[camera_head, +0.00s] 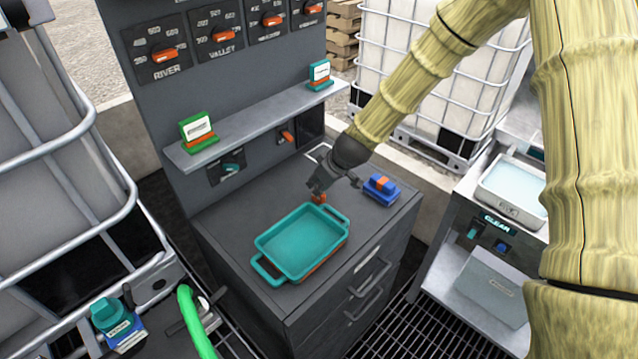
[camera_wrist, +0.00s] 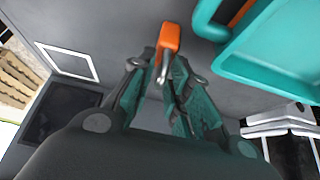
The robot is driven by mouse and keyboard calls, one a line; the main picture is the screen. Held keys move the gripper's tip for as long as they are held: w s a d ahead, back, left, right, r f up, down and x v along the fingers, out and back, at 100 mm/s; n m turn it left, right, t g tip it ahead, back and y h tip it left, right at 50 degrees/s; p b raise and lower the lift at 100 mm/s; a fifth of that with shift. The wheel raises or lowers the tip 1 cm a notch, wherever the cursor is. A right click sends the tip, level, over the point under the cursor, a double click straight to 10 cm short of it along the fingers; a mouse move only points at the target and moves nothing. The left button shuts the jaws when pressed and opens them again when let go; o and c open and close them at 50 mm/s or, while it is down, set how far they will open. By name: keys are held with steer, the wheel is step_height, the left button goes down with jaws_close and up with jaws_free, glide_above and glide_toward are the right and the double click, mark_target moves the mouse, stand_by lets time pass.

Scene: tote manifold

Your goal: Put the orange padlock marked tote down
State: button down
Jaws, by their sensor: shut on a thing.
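The orange padlock (camera_head: 318,198) hangs at the tips of my gripper (camera_head: 322,186), low over the dark cabinet top. In the wrist view the padlock (camera_wrist: 169,38) has an orange body and a metal shackle, and my gripper (camera_wrist: 163,82) is shut on it at the shackle. I cannot tell whether the padlock touches the cabinet top. No marking on it is readable.
A teal tray (camera_head: 303,243) stands on the cabinet top (camera_head: 225,222), close in front of the padlock. A blue box with an orange part (camera_head: 381,189) is to the right. A shelf (camera_head: 255,124) is behind. Some bare cabinet top lies around the gripper.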

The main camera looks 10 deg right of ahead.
steer(key=c, duration=1.7)
jaws_free()
steer(key=o, duration=0.4)
steer(key=shift+s+d+r, duration=0.1)
steer(key=shift+s+r, duration=0.1)
steer(key=shift+s, duration=0.1)
steer(key=shift+c, duration=0.2)
steer(key=shift+w+f, duration=0.1)
steer(key=shift+w, duration=0.05)
steer(key=b+v, duration=0.2)
steer(key=v, duration=1)
